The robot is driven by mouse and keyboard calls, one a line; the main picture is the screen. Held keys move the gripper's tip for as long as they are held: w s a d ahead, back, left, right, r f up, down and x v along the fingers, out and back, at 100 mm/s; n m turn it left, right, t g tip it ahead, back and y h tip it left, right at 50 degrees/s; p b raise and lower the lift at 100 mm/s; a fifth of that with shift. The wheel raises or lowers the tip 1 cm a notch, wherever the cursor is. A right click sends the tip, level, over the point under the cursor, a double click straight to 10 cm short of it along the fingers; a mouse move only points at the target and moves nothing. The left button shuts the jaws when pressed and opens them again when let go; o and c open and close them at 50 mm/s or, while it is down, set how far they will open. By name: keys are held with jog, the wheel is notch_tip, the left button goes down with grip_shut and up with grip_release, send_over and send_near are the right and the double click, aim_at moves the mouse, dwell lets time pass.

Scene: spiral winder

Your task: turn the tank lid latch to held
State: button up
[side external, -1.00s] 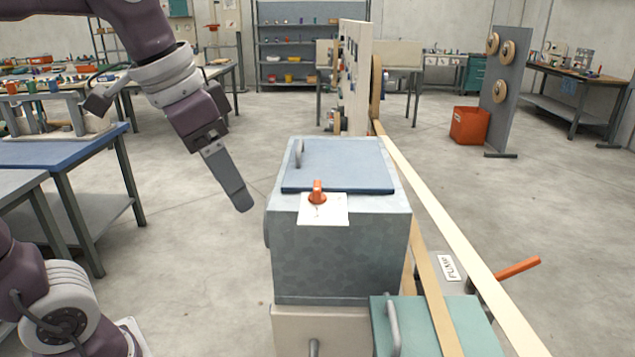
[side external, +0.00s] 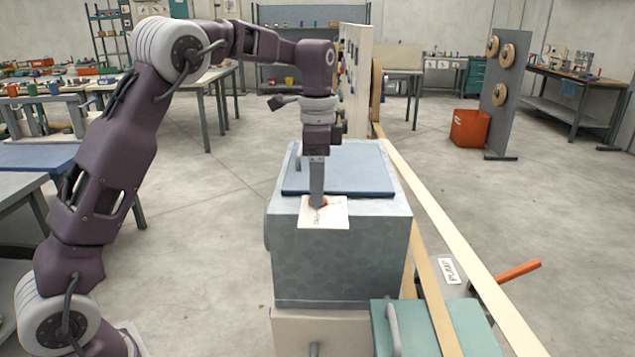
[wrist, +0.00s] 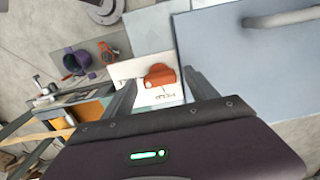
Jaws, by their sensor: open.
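The tank (side external: 340,262) is a grey box with a blue lid (side external: 352,168) on top. The lid latch is an orange knob on a white label plate (side external: 336,214) at the tank's near top edge. In the side external view my gripper (side external: 317,203) points straight down at the latch and hides most of it. In the wrist view the orange latch (wrist: 159,75) lies between the two spread fingers of my gripper (wrist: 152,90), with its handle along the picture's width. I cannot tell whether a finger touches it. Small print on the white plate (wrist: 150,97) is unreadable.
A handle (wrist: 280,17) stands on the lid. A tall board (side external: 353,75) rises behind the tank. Pale belts (side external: 440,225) run along its right side. A teal box (side external: 462,325) and an orange lever (side external: 518,271) are at the lower right.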

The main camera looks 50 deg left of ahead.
jog(key=c, duration=1.4)
jog(key=shift+o, duration=0.2)
jog(key=shift+n, duration=0.3)
jog(key=n, duration=0.3)
jog(key=shift+n, duration=0.4)
jog(key=n, duration=0.4)
jog(key=shift+n, duration=0.3)
jog(key=n, duration=0.8)
jog(key=shift+n, duration=0.6)
jog(key=o, duration=1.4)
jog(key=shift+c, duration=0.2)
